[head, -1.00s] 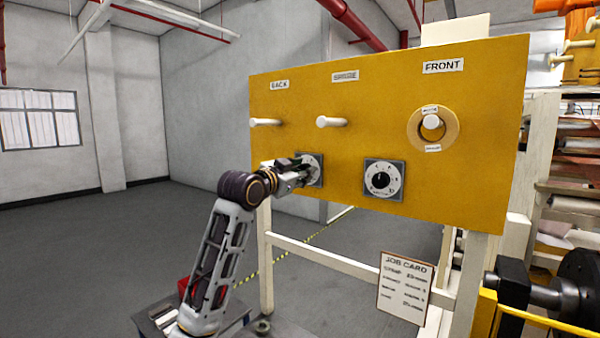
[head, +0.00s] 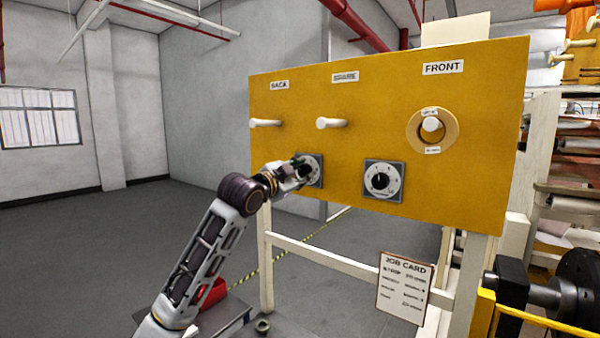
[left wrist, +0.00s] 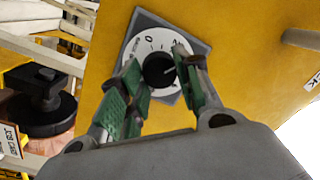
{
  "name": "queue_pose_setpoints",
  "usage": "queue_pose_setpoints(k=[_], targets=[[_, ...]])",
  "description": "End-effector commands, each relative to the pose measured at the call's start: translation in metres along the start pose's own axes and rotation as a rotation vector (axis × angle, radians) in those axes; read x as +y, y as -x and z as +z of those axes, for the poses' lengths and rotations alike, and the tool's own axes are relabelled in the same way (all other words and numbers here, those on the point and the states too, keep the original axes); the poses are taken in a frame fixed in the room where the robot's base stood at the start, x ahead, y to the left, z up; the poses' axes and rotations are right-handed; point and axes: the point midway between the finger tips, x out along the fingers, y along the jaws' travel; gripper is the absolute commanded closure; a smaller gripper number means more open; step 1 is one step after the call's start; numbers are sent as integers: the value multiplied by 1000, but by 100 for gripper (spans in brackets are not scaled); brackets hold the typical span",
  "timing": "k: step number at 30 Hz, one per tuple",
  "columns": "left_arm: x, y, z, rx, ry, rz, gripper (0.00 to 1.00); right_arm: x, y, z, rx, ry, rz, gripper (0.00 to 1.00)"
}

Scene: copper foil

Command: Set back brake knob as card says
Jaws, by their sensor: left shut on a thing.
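The yellow panel (head: 350,110) carries a dial plate (head: 316,172) under the "BACK" label (head: 279,85), at the panel's lower left. My left gripper (head: 302,168) reaches this dial from the left and hides much of it. In the left wrist view, its green-padded fingers (left wrist: 157,66) are shut on a black knob (left wrist: 157,71) at the centre of a white numbered dial (left wrist: 143,47). A "0" and a "2" show on the dial. The job card (head: 404,288) hangs below the panel; its lines are too small to read surely. My right gripper is not in view.
A second dial (head: 384,180) sits to the right on the panel. White pegs (head: 332,123) stick out above the dials, and a round ringed fitting (head: 432,128) is under "FRONT". A red bin (head: 213,293) stands low at left. Open floor lies left of the panel.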

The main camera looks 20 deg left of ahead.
Motion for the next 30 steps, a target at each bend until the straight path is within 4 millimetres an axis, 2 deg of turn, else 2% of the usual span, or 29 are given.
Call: queue_pose_setpoints(k=[9,10,14,30], targets=[[1,0,0,0,-4,1,90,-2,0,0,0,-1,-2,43],[1,0,0,0,-4,1,63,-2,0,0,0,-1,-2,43],[1,0,0,0,-4,1,46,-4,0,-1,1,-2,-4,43],[0,5,0,0,-3,0,45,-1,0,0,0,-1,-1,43]])
